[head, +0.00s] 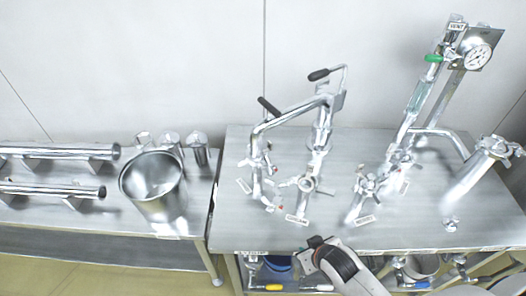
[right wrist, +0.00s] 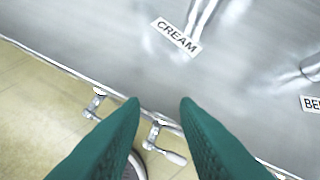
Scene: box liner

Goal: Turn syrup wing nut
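Metal pipes with small clamps and wing nuts stand on the steel table, including a clamp on the middle pipe (head: 309,184) and one on the pipe to its right (head: 367,186). The right wrist view shows a CREAM label (right wrist: 176,37) and a partly cut-off label starting "BE" (right wrist: 311,103). I cannot tell which wing nut is the syrup one. My right gripper (right wrist: 160,110) is open and empty, its green fingers apart over the table's front edge. My left gripper is out of view.
A lower shelf holds valves and a blue item (head: 277,263). A second table at left holds a metal bucket (head: 152,188) and horizontal tubes (head: 60,152).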

